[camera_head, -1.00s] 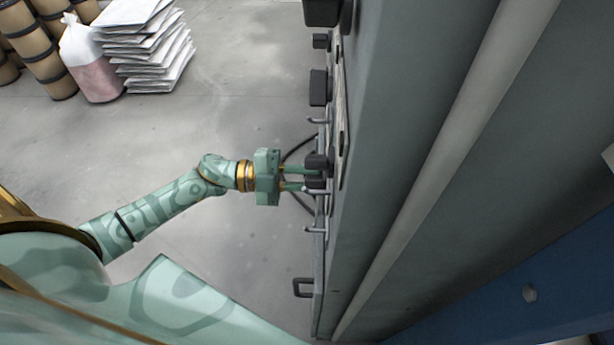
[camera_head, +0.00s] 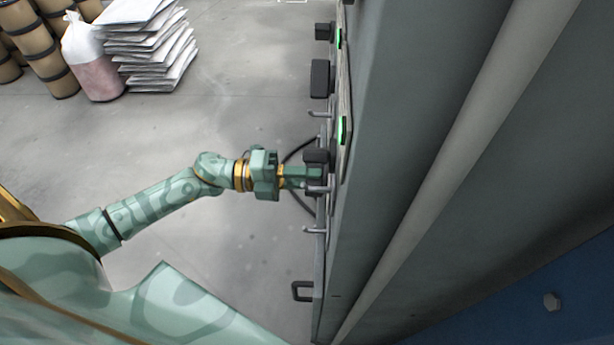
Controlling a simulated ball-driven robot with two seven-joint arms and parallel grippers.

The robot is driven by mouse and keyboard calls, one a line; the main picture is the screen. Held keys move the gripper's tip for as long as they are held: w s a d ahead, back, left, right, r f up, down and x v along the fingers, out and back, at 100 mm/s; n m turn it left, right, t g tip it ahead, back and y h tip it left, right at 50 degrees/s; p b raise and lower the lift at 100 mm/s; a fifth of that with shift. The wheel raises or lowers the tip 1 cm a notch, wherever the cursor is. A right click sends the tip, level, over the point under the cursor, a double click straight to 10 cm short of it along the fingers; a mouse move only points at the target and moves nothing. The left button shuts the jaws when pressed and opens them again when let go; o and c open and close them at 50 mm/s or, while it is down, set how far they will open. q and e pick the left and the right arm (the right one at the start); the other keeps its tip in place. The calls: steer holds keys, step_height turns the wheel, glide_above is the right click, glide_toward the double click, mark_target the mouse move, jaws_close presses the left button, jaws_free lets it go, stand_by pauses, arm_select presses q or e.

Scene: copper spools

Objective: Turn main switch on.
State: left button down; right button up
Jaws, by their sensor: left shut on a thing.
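The main switch looks to be the dark knob (camera_head: 316,157) on the front of the grey cabinet (camera_head: 410,130), which I see almost edge-on. My left gripper (camera_head: 305,176) reaches it from the left, with its fingers shut on the knob and rolled so that one finger largely covers the other. The fingers hide part of the knob. Two green lights (camera_head: 342,131) glow on the panel beside it. My right gripper is not in view.
Other dark knobs (camera_head: 320,78) and small metal handles (camera_head: 314,230) stick out of the cabinet front. A dark handle (camera_head: 301,291) sits low. Stacked sacks (camera_head: 150,45), a pinkish bag (camera_head: 95,70) and brown drums (camera_head: 45,50) stand at the upper left. The floor (camera_head: 200,110) between is clear.

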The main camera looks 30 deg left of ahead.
arm_select(q)
steer(key=shift+f, duration=0.1)
steer(key=c, duration=1.3)
jaws_free()
steer(key=v, duration=1.6)
steer(key=shift+s+a, duration=0.15)
steer(key=shift+a, duration=0.05)
